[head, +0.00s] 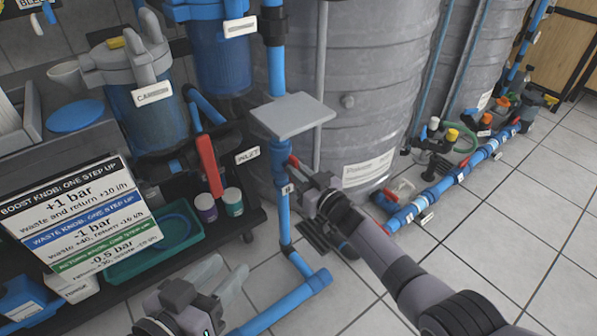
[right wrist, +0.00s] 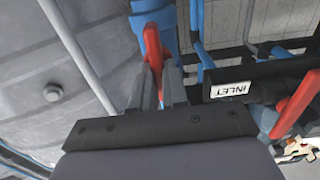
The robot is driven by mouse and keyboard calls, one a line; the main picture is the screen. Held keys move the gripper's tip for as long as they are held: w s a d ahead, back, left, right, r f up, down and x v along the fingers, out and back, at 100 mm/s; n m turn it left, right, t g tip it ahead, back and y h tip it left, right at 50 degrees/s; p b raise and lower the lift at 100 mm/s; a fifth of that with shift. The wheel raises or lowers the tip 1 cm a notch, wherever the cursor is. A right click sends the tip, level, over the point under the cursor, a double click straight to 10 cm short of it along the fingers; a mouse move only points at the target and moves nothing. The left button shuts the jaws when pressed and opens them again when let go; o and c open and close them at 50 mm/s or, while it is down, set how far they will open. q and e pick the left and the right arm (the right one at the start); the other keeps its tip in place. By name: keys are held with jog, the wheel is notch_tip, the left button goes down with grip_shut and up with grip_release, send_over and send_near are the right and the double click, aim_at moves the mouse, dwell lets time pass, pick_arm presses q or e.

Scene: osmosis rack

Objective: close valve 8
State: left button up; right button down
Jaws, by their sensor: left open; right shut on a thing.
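Valve 8 sits on the vertical blue pipe (head: 284,225) below a grey square plate; a small tag that seems to read 8 (head: 287,188) is on the pipe. Its red handle (head: 293,161) shows only in part in the head view. In the right wrist view the red handle (right wrist: 153,45) stands between the fingers, beside the blue valve body (right wrist: 170,35). My right gripper (head: 308,183) is shut on this handle; its fingers also show in the right wrist view (right wrist: 160,85). My left gripper (head: 222,280) is open and empty, low at the front left.
Another red handle (head: 210,165) is left of the pipe, near the INLET tag (head: 247,155). The grey plate (head: 292,115) overhangs the valve. A large grey tank (head: 375,90) stands behind. A floor pipe (head: 450,180) with fittings runs at right. The tiled floor (head: 500,240) is clear.

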jog(key=shift+r+m, duration=0.1)
jog(key=shift+m, duration=0.2)
pick_arm(q)
jog(key=shift+a, duration=0.1)
pick_arm(e)
jog(key=shift+w+d+f+m, duration=0.1)
jog(key=shift+w+m, duration=0.05)
jog(key=shift+m, duration=2.7)
jog(key=shift+w+d+f+m, duration=0.1)
jog(key=shift+m, duration=2.8)
jog(key=shift+w+f+m, duration=0.1)
jog(key=shift+w+m, duration=0.05)
jog(key=shift+m, duration=2.7)
jog(key=c, duration=1.1)
grip_release()
jog(key=shift+c, duration=0.2)
jog(key=shift+f, duration=0.15)
